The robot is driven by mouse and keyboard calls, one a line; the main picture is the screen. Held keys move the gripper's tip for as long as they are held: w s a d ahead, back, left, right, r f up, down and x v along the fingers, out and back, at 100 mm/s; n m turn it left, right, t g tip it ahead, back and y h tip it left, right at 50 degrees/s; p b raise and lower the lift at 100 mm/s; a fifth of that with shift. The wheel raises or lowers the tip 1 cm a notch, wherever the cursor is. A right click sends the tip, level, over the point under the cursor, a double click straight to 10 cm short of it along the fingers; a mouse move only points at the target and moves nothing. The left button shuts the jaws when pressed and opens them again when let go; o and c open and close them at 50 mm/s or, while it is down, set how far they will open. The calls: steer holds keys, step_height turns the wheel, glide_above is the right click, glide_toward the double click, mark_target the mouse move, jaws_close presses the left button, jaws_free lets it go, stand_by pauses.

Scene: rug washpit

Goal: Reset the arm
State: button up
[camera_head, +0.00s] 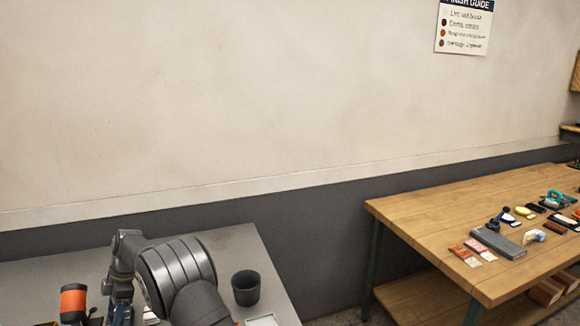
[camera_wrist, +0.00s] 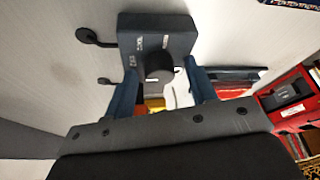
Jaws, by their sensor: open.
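My arm (camera_head: 175,275) is folded low over the grey bench at the bottom left of the head view. My gripper is not clearly seen there. In the wrist view, my gripper (camera_wrist: 162,72) shows two blue fingers spread apart. No object is visibly held between them. A dark blue-grey box-shaped device (camera_wrist: 158,36) with a round dark knob (camera_wrist: 155,66) lies beyond and between the fingertips. Whether the fingers touch it cannot be told.
A dark cup (camera_head: 246,288) and an orange-and-black item (camera_head: 73,303) stand on the grey bench (camera_head: 235,247). A wooden table (camera_head: 420,212) with several small tools is at right. In the wrist view, a red case (camera_wrist: 290,100) lies at right. Floor shows between bench and table.

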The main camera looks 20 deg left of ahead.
steer(key=shift+d+r+m, duration=0.15)
steer(key=shift+r+m, duration=0.15)
steer(key=shift+m, duration=0.2)
steer(key=m+y, duration=0.1)
steer(key=m, duration=0.1)
steer(key=shift+m+t, duration=0.3)
steer(key=shift+t, duration=0.1)
steer(key=m+t+y, duration=0.1)
steer(key=m, duration=0.3)
steer(key=shift+s+m, duration=0.1)
steer(key=shift+m, duration=0.2)
steer(key=m+t, duration=0.1)
steer(key=m, duration=0.1)
steer(key=m+t, duration=0.1)
steer(key=m, duration=0.1)
steer(key=shift+s+m+y, duration=0.15)
steer(key=shift+m+y, duration=0.15)
steer(key=shift+y, duration=0.1)
steer(key=shift+m+t, duration=0.8)
steer(key=shift+m, duration=1.1)
steer(key=shift+o, duration=0.2)
